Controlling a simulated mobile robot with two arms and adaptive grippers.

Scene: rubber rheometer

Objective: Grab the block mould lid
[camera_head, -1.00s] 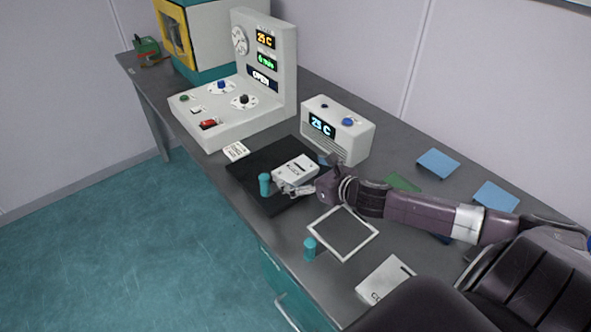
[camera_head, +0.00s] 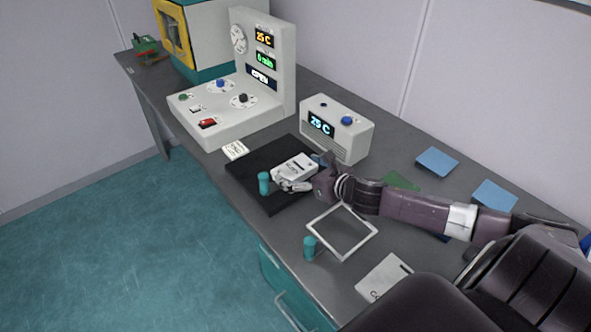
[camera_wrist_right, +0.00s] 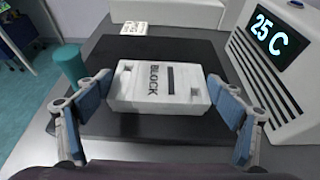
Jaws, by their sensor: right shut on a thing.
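The block mould lid (camera_head: 295,166) is a pale grey-white block at the black mat (camera_head: 245,170), lettered "BLOCK" in the right wrist view (camera_wrist_right: 158,85). My right gripper (camera_head: 292,186) reaches it from the front right. What lies beneath the lid is hidden. My left gripper is not in view.
A teal peg (camera_head: 264,184) stands close left of the lid; another teal peg (camera_head: 310,247) stands by an empty white frame (camera_head: 363,243). The "25 C" box (camera_head: 350,142) is close behind right. A white card (camera_head: 235,150) and the large grey machine (camera_head: 268,75) lie beyond.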

